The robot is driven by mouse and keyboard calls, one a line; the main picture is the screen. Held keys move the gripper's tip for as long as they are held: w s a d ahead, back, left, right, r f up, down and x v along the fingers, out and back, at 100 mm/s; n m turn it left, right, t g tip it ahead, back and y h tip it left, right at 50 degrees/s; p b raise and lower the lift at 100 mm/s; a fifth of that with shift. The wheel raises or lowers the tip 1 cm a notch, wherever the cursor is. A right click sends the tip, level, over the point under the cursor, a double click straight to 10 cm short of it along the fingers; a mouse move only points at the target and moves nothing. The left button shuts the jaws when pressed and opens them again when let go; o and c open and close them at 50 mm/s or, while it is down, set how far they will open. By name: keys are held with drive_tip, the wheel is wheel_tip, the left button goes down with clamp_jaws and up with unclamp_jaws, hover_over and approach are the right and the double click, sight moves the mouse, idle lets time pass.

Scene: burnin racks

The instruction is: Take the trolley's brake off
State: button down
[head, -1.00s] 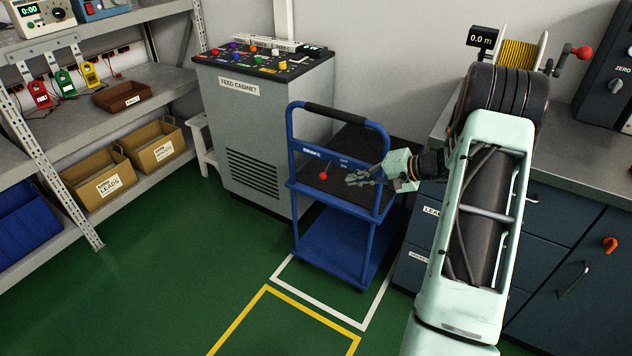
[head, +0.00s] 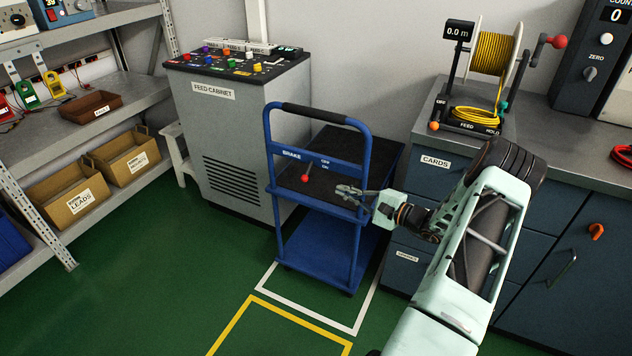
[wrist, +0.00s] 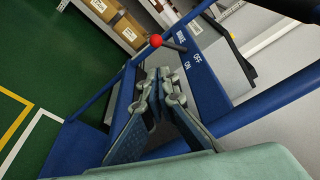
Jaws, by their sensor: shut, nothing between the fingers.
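The blue trolley (head: 356,235) stands against the wall between the cabinet and the drawers. Its brake lever has a red knob (head: 305,178) and sits on the cross panel (head: 345,170) marked BRAKE, OFF and ON. In the head view the lever points down and slightly left. Which mark it is set at I cannot tell. My gripper (head: 342,190) is shut and empty, right of the knob and a little lower. In the wrist view the knob (wrist: 156,40) lies just beyond my fingertips (wrist: 158,72), with a small gap seemingly between them.
A black-gripped handle bar (head: 315,113) arches above the panel. The feed cabinet (head: 235,130) stands left of the trolley and the drawer bench (head: 440,160) right. White floor lines (head: 318,315) and a yellow outline (head: 290,318) mark open green floor in front.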

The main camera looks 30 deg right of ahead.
sight(308, 170)
drive_tip(key=shift+w, duration=0.1)
drive_tip(key=x, duration=1)
drive_tip(key=shift+b, duration=0.4)
